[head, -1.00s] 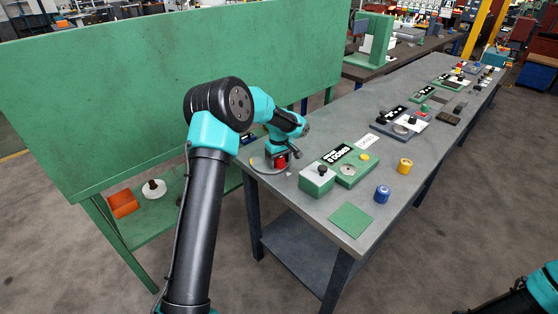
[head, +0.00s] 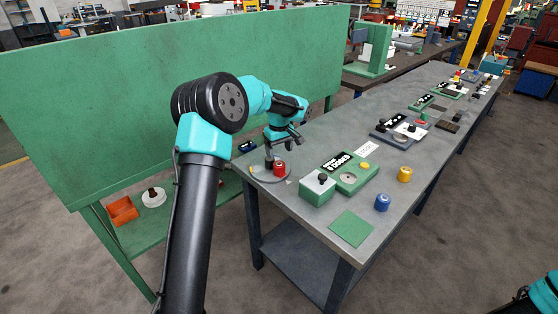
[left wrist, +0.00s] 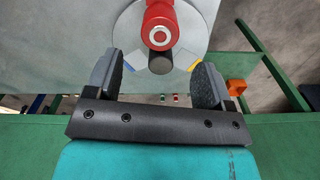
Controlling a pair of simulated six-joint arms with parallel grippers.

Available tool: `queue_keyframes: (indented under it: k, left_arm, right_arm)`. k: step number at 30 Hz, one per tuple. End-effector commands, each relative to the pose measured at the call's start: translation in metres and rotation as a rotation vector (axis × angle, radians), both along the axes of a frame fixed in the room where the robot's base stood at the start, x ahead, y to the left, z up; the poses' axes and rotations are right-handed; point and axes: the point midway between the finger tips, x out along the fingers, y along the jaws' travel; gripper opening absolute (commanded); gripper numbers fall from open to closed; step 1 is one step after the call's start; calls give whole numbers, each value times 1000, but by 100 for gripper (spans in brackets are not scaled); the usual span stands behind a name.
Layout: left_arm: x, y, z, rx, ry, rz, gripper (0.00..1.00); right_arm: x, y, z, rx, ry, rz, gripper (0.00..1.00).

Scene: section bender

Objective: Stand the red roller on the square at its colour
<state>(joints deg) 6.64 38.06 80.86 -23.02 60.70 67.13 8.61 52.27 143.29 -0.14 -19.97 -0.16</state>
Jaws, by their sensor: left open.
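The red roller (head: 279,168) stands upright on a round grey plate (head: 262,176) at the bench's near left corner. It shows from above in the left wrist view (left wrist: 160,24), beside a dark central post (left wrist: 160,64). Blue and yellow marks show on the plate's rim in that view. My left gripper (head: 284,138) is open and empty, above and apart from the roller; in the left wrist view its fingers (left wrist: 160,70) are spread, with the roller beyond them. A green square (head: 350,228) lies flat and bare near the bench's front edge. My right gripper is out of view.
A green box with a black knob (head: 317,187) and a green panel (head: 350,172) stand right of the plate. A blue roller (head: 382,202) and a yellow roller (head: 404,174) stand further right. A tall green board (head: 120,100) rises behind on the left.

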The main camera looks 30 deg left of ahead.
Motion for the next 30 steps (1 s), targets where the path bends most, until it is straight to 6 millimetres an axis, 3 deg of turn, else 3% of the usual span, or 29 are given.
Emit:
queue_keyframes:
  k: [3, 9, 25, 30]
  left_arm:
    - [0, 0, 18, -1, -2, 1, 75]
    - [0, 0, 30, -1, 0, 0, 75]
    - [-1, 1, 29, -2, 3, -3, 75]
    - [-21, 12, 18, -23, 37, -63, 75]
  right_arm:
    - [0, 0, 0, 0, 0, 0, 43]
    - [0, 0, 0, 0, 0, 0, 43]
    - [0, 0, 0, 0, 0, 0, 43]
    - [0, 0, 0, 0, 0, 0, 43]
